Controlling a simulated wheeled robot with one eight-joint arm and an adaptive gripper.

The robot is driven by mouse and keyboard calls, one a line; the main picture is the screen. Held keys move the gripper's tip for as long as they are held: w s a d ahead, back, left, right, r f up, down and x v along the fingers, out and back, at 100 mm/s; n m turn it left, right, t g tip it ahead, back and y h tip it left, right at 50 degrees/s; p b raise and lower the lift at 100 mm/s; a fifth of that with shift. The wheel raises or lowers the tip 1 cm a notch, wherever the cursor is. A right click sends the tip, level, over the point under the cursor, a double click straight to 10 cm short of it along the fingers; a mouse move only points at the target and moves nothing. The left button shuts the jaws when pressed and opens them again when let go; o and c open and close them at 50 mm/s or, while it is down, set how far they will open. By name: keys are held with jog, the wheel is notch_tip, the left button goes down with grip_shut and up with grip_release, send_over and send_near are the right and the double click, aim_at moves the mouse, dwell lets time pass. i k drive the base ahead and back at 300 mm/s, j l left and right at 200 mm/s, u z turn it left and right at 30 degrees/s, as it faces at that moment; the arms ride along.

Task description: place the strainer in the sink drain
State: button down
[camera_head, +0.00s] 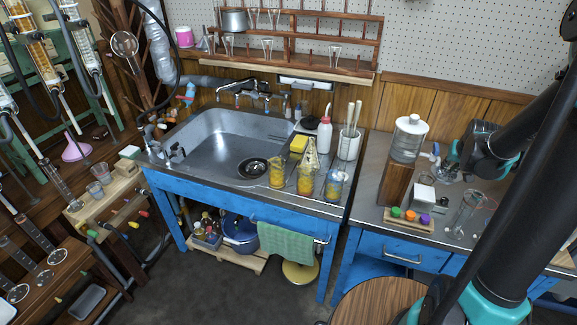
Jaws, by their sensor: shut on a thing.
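The sink (215,139) is a grey metal basin set in a blue bench. Its drain (253,168) is a dark round fitting in the basin floor, towards the front right. My gripper (447,169) is at the right, low over the metal counter and well away from the sink. It is shut on a small grey piece that seems to be the strainer; fingers and surrounding glassware hide most of it, so its shape is unclear.
Yellow-filled beakers (277,175), a yellow sponge (298,144) and a white bottle (324,134) stand right of the basin. A glass jar (408,139) on a wooden block stands between my gripper and the sink. Taps (249,90) rise behind the basin. The basin is mostly clear.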

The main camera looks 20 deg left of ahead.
aim_at(255, 171)
jog(key=k+j+z, duration=0.15)
jog(key=j, duration=0.2)
jog(key=k+j+z, duration=0.1)
jog(key=k+j, duration=0.85)
jog(key=j+u, duration=0.1)
jog(key=j, duration=0.55)
jog(key=i+j+u, duration=0.1)
jog(key=j, duration=0.5)
jog(key=i+j+u, duration=0.1)
jog(key=j, duration=0.55)
